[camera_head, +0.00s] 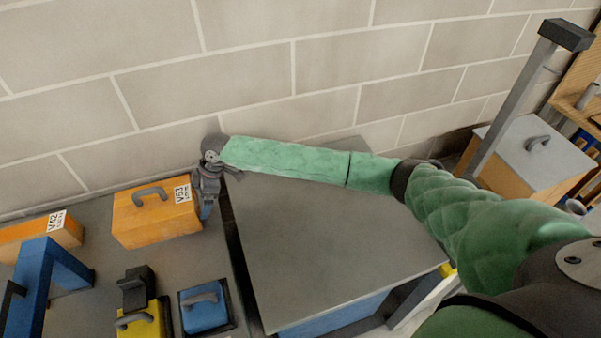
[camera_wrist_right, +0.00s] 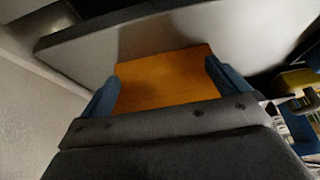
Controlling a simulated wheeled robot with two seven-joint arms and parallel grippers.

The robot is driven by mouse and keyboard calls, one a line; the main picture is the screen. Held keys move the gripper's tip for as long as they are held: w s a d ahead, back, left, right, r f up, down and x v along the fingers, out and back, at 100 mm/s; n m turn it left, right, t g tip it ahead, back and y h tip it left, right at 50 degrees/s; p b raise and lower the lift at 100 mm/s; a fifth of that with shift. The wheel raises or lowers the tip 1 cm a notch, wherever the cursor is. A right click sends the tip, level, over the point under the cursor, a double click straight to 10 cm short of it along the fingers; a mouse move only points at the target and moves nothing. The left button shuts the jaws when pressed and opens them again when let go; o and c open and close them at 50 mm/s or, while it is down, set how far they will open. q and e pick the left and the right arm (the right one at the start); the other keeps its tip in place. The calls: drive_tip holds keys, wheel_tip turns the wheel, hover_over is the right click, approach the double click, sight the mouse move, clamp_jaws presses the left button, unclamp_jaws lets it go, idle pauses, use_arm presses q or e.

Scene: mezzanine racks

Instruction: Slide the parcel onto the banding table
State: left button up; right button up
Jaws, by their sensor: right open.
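An orange parcel (camera_head: 157,217) with a dark handle and a label that seems to read V53 sits on the grey surface at left, near the wall. A flat grey table (camera_head: 330,245), which looks like the banding table, stands right of it across a dark gap. My right gripper (camera_head: 206,208) is open at the parcel's right side. In the right wrist view, orange (camera_wrist_right: 165,80) fills the space between the blue fingers of this gripper (camera_wrist_right: 167,88). Whether the fingers touch it I cannot tell. My left gripper is not in view.
Another orange box (camera_head: 40,236), a blue frame (camera_head: 45,280), a yellow box (camera_head: 142,322) and a blue box (camera_head: 204,306) share the left surface (camera_head: 100,265). A grey post (camera_head: 515,98) and a grey-topped box (camera_head: 535,155) stand at right. The table top looks clear beneath my right arm.

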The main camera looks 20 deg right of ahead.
sight(193, 194)
drive_tip(key=shift+a, duration=1.8)
idle(1.3)
drive_tip(key=shift+d, duration=0.2)
